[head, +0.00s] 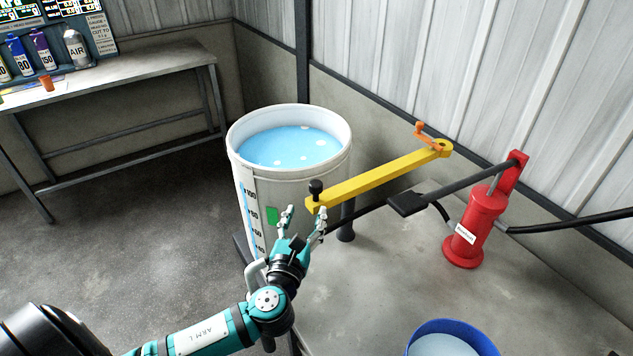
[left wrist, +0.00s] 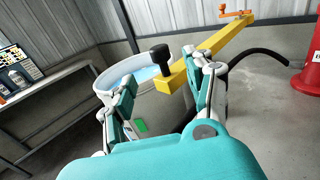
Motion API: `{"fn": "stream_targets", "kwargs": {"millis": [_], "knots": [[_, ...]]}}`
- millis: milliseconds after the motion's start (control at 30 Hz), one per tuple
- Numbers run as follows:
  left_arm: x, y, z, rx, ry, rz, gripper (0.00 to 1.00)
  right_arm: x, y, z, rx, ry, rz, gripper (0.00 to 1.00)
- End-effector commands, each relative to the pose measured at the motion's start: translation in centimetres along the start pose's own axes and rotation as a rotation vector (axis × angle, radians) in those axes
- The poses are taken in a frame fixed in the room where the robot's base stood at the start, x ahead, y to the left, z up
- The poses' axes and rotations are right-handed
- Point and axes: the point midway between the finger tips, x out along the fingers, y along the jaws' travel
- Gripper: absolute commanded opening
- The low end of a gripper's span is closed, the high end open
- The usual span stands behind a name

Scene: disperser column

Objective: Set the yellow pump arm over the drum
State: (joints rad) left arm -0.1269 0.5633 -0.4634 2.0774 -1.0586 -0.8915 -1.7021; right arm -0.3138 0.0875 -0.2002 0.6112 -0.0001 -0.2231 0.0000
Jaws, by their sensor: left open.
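The yellow pump arm (head: 385,175) is a long bar running from an orange-handled pivot (head: 428,136) at the back wall toward the drum. The white drum (head: 338,164) holds light blue liquid (head: 290,146). My left gripper (head: 303,218) is open, just below and in front of the bar's knob end. In the left wrist view the bar's end (left wrist: 172,80) and black knob (left wrist: 161,56) show beyond and between the open fingers (left wrist: 160,95). My right gripper is not in view.
A blue bucket (head: 411,334) of pale liquid sits at the front. A bench (head: 130,72) with bottles is at the back left.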

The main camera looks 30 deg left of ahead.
Motion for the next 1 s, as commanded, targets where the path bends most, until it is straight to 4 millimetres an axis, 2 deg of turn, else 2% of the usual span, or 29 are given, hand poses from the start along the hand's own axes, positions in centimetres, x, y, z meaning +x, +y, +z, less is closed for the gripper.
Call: {"fn": "stream_targets", "kwargs": {"millis": [100, 300, 500, 667, 900, 933, 1000], "knots": [[2.8, 0.0, 0.3, -0.002, -0.001, 0.002, 0.55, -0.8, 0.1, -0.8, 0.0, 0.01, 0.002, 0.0], [6.9, 0.0, 0.2, -0.002, 0.0, 0.002, 0.55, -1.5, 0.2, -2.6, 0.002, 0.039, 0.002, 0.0], [9.5, 0.0, 0.0, -0.003, 0.001, 0.001, 0.55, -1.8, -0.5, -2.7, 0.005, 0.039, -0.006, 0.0], [10.3, 0.0, -0.1, -0.003, 0.002, 0.0, 0.55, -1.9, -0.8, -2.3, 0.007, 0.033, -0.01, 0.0], [10.4, 0.0, -0.1, -0.003, 0.002, 0.0, 0.55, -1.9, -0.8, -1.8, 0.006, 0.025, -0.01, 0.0], [10.4, 0.0, -0.1, -0.003, 0.002, 0.0, 0.53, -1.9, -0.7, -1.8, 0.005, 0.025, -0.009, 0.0], [10.4, 0.0, -0.1, -0.003, 0.002, 0.0, 0.44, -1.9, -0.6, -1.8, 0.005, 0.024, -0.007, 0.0]]}}
